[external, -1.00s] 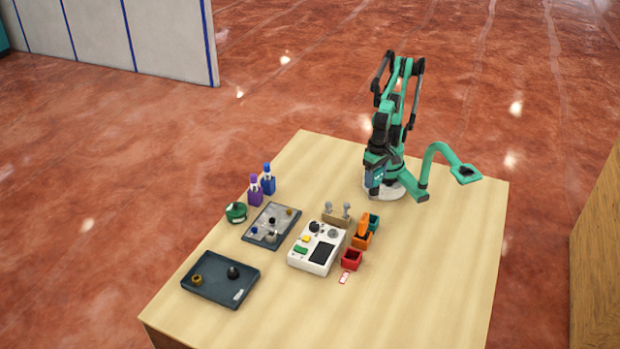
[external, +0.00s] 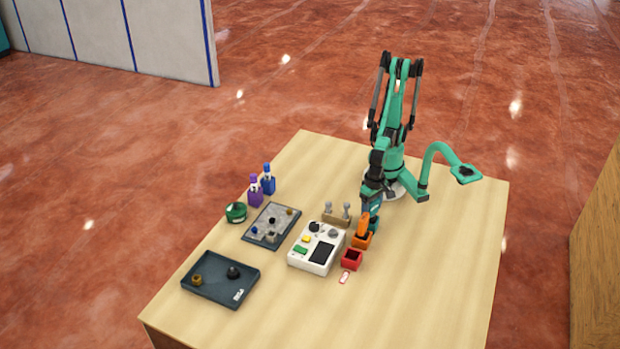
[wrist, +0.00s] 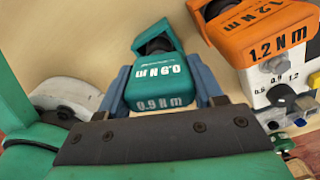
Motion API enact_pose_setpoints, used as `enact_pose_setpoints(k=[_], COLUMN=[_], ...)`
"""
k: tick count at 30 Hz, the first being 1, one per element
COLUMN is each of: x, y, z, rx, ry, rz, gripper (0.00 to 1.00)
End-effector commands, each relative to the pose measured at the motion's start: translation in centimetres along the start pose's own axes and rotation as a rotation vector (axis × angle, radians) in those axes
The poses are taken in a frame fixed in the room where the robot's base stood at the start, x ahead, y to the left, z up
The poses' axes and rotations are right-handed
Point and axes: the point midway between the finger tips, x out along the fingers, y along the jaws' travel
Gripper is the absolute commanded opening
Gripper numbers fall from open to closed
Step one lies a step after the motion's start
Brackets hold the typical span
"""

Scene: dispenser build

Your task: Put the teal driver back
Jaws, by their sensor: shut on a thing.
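The teal driver (wrist: 158,68), marked 0.9 N m, sits between the blue fingers of my gripper (wrist: 160,90) in the wrist view. My gripper is shut on it. In the external view my gripper (external: 371,202) points down right above the teal holder (external: 376,224), at the back of the row of holders. The arm hides most of the driver there. I cannot tell whether the driver's lower end is inside the holder.
The orange driver (external: 363,226), marked 1.2 N m in the wrist view (wrist: 268,38), stands close by in the orange holder (external: 361,241). The red holder (external: 351,259) is in front. A white console (external: 316,248) stands left of them. The table's right side is clear.

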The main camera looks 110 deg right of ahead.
Motion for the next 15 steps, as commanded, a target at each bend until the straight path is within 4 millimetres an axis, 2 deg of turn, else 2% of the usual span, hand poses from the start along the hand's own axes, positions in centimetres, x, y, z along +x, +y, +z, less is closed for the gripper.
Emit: enact_pose_setpoints(k=[11,12,13,15], x=[0.40,0.40,0.39,0.38], y=[-0.02,-0.01,0.00,0.00], z=[0.01,0.00,0.00,0.00], rx=[0.000,0.000,0.000,0.000], ry=[0.000,0.000,0.000,0.000], rz=[0.000,0.000,0.000,0.000], gripper=[0.00,0.69,0.73,0.73])
